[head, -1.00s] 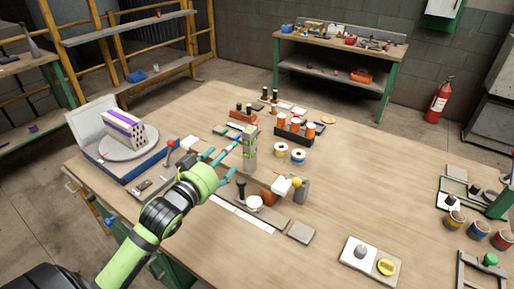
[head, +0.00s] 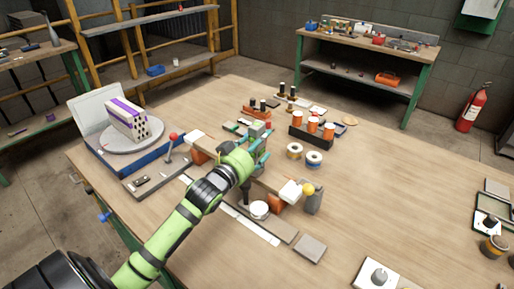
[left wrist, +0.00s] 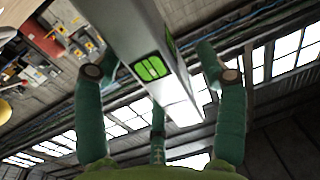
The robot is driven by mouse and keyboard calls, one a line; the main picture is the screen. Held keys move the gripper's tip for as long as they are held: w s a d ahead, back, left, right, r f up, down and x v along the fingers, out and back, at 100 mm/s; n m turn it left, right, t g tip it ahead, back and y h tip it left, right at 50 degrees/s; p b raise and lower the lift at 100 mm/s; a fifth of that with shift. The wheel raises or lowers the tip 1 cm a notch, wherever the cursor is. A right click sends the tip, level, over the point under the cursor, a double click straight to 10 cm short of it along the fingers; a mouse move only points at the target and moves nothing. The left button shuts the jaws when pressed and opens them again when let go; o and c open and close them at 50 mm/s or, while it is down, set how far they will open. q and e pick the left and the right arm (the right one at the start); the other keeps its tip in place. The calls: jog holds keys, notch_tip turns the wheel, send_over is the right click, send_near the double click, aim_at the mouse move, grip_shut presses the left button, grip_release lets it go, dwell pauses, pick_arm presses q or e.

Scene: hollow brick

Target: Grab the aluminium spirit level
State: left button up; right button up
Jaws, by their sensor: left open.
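In the left wrist view the level (left wrist: 135,40) runs between the open fingers of the left gripper (left wrist: 160,72), with a green window facing the camera. The fingers look apart from the bar, with one on each side. My right gripper is not in view.
A turntable (head: 129,139) holds a brick at left. The bench's right middle is clear.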

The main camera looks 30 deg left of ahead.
pick_arm(q)
jog(key=shift+w+f, duration=0.1)
jog(key=shift+w, duration=0.3)
jog(key=shift+s, duration=0.1)
grip_shut()
jog(key=shift+r, duration=0.2)
